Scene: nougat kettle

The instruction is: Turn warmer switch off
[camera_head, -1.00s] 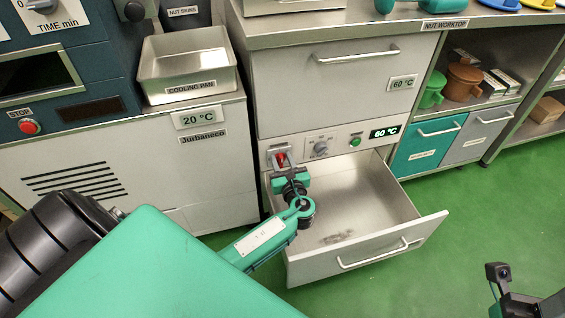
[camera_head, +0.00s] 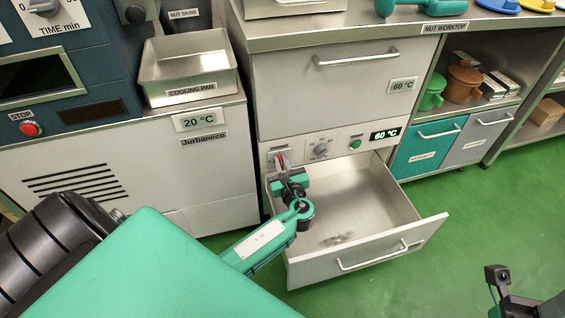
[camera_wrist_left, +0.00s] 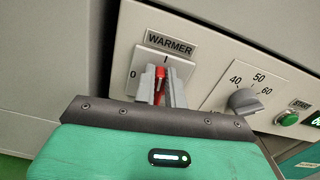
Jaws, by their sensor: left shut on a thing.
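The warmer switch (camera_head: 281,160) is a small red lever at the left end of the control strip above the open drawer. In the left wrist view, the red lever (camera_wrist_left: 160,82) stands on a pale plate under the label WARMER, with 0 at the left and I at the top. The lever points up, roughly at the I. My left gripper (camera_head: 283,166) is at the switch; in the wrist view its two grey fingers lie on either side of the lever, shut on it. The fingers hide part of the lever. My right gripper's fingers are not in view.
The open drawer (camera_head: 429,235) juts out below the strip, right of my left gripper. A temperature knob (camera_head: 320,151), green start button (camera_head: 355,144) and 60 °C display (camera_head: 385,134) lie to the right. The cooling pan (camera_head: 187,92) stands on the left cabinet.

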